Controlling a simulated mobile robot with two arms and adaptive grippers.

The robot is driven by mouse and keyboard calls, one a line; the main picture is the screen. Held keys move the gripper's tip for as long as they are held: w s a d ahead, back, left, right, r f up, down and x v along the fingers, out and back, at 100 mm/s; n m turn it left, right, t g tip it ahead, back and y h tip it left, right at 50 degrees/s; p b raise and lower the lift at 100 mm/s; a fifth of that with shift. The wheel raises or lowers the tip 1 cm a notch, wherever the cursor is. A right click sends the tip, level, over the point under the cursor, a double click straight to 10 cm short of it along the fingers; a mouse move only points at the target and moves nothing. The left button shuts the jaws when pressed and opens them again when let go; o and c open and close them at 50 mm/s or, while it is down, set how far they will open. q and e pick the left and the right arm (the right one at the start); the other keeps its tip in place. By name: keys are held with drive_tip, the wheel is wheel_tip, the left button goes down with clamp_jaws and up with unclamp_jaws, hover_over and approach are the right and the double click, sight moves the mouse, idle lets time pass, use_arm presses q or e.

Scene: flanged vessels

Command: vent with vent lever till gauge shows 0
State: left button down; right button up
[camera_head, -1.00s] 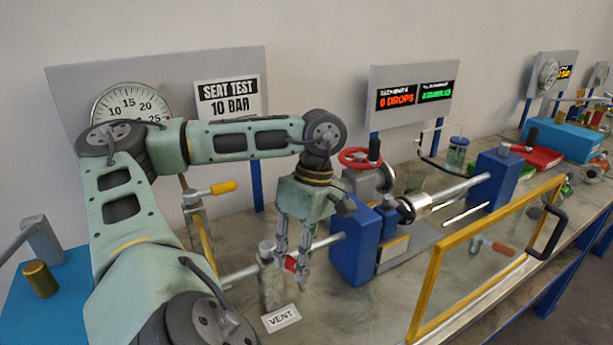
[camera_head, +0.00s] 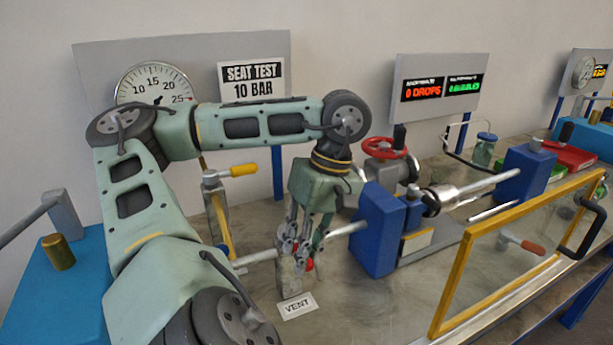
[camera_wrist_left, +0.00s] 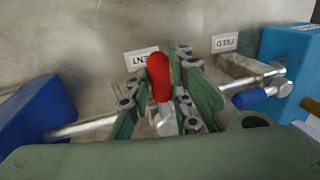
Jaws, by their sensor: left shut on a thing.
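The vent lever's red grip shows at my left gripper's fingertips in the head view (camera_head: 309,265) and between its fingers in the wrist view (camera_wrist_left: 159,77). My left gripper (camera_head: 303,255) points down and is shut on this lever, in front of the grey vent valve post (camera_head: 288,281). The "VENT" label (camera_head: 298,305) lies on the bench just in front of the post. The round white gauge (camera_head: 150,83) is on the back panel at left. My arm covers its lower part, and I cannot read its needle. My right gripper is not in view.
A yellow-handled valve (camera_head: 230,173) stands left of my gripper. A blue block (camera_head: 377,230) is close to its right. A yellow-framed clear guard (camera_head: 510,255) with a black handle stands at front right. A "FEED" label (camera_wrist_left: 225,43) shows in the wrist view.

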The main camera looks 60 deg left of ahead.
use_arm(q)
drive_tip(key=c, duration=1.6)
unclamp_jaws()
drive_tip(key=shift+r, duration=0.1)
drive_tip(key=v, duration=1.2)
